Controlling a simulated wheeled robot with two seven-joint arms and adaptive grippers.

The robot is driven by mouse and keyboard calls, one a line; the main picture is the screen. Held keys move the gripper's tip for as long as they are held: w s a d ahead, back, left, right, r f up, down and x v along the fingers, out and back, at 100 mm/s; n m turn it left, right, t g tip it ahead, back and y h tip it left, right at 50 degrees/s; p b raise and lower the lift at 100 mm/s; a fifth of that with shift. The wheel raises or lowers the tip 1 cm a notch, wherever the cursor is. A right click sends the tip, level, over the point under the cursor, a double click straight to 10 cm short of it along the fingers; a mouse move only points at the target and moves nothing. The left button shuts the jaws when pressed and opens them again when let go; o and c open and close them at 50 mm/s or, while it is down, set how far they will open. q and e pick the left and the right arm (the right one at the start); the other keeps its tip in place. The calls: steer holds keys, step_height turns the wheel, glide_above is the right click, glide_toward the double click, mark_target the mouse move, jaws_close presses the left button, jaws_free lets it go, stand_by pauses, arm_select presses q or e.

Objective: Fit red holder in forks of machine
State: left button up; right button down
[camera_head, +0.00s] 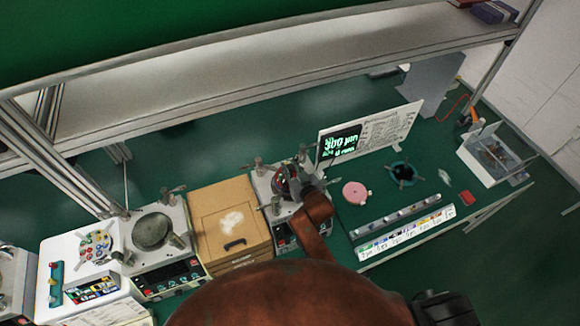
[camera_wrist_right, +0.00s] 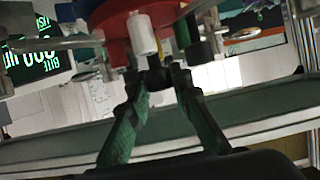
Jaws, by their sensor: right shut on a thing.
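My right gripper (camera_head: 303,188) is over the right-hand machine (camera_head: 283,237), its arm coming up from below. In the right wrist view its two green fingers (camera_wrist_right: 160,80) close together on a small dark stem under the red holder (camera_wrist_right: 112,22). The red holder has white, green and dark cylinders hanging below it. In the head view the holder (camera_head: 281,182) shows only partly, beside the gripper above the machine's plate. The gripper and arm hide most of the machine's top, and I cannot tell whether the holder touches the forks. My left gripper is not in view.
A wooden box (camera_head: 228,205) stands left of the machine, with another machine (camera_head: 153,232) beyond it. To the right are a display board (camera_head: 372,134), a pink disc (camera_head: 355,192), a metal rail (camera_head: 397,215) and a clear box (camera_head: 495,155). A shelf (camera_head: 270,90) runs behind the bench.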

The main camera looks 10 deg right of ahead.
steer(key=shift+f, duration=0.45)
steer(key=c, duration=1.7)
jaws_free()
steer(key=shift+o, duration=0.2)
steer(key=shift+f, duration=0.2)
steer(key=shift+s, duration=0.15)
steer(key=v, duration=1.2)
steer(key=shift+r, duration=0.25)
steer(key=shift+f, duration=0.1)
